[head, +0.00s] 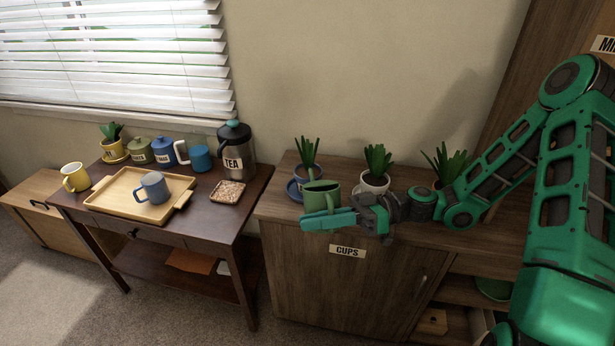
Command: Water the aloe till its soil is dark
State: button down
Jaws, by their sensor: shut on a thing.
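Three spiky green plants stand in a row on the wooden cabinet: one in a blue pot (303,172) on a blue saucer, one in a white pot (374,185), and one at right (447,166), its pot partly hidden by my arm. I cannot tell which is the aloe; the soil's colour does not show. My gripper (328,218) is at the cabinet's front edge, shut on a green mug (322,192). The mug looks upright, in front of the blue-potted plant. Its contents are hidden, and I cannot tell whether it is lifted.
A dark side table (225,214) holds a wooden tray (104,201) with a blue-grey mug (153,188), a yellow mug (75,177), canisters, a TEA pot (237,150), a coaster (228,192) and a plant in a yellow pot (113,150).

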jog(key=shift+r, duration=0.1)
jog(key=s+f+n, duration=0.3)
jog(key=f+n, duration=0.1)
jog(key=f, duration=0.4)
jog(key=shift+s+d+f+b, duration=0.15)
jog(key=shift+d+f+b, duration=0.05)
jog(key=shift+f+b, duration=0.1)
jog(key=shift+f+n+b, duration=0.35)
jog(key=shift+n+b, duration=0.05)
jog(key=shift+b, duration=0.4)
jog(key=shift+s, duration=0.15)
